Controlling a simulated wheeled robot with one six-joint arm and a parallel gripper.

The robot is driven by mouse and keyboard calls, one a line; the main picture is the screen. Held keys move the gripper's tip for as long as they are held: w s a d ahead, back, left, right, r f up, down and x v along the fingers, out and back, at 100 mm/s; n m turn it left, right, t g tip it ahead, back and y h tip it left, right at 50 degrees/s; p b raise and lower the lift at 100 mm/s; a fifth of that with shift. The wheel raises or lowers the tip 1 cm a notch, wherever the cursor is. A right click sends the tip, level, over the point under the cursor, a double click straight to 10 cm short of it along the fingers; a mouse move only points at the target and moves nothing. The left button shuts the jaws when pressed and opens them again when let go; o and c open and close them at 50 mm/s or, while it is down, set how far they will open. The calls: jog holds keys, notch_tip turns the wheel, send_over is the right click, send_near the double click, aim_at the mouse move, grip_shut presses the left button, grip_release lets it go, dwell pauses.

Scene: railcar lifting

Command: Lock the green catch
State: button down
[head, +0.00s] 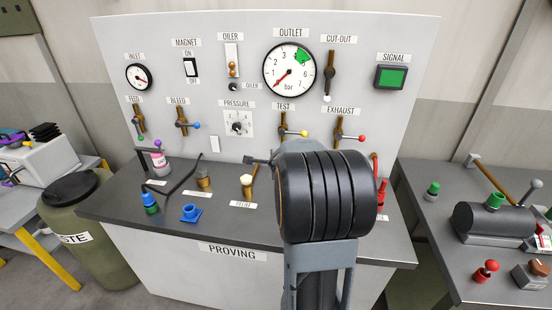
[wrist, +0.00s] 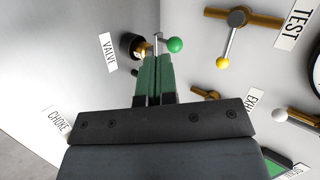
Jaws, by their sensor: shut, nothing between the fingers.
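A green ball-ended catch (wrist: 175,45) with a short metal stem shows in the wrist view, near the VALVE label. My gripper (wrist: 158,58) has its two green fingers shut together with nothing between them. Its tips are just below and left of the green ball; I cannot tell whether they touch it or the stem. A round dark and brown fitting (wrist: 131,46) is left of the tips, partly hidden by them. In the head view my arm hides the gripper and this catch.
A waste drum (head: 85,235) stands left.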

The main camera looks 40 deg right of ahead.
jog(key=shift+s+a+r+p, duration=0.55)
jog(key=shift+a+r, duration=0.15)
jog(key=shift+a, duration=0.15)
jog(key=shift+w, duration=0.1)
jog(key=s+a+f+n+g+y, duration=0.3)
jog(key=s+a+n+y, duration=0.2)
jog(key=a+n, duration=0.65)
jog(key=s+a+r+n, duration=0.3)
jog(key=s+a+n, duration=0.3)
jog(key=a, duration=0.1)
jog(key=s+a+r+n+g, duration=0.1)
jog(key=s+a+r+n, duration=0.2)
jog(key=s+a+n, duration=0.3)
jog(key=shift+a+n+y, duration=0.3)
jog(key=shift+a+n, duration=0.15)
jog(key=shift+a, duration=0.4)
jog(key=shift+a+r, duration=0.1)
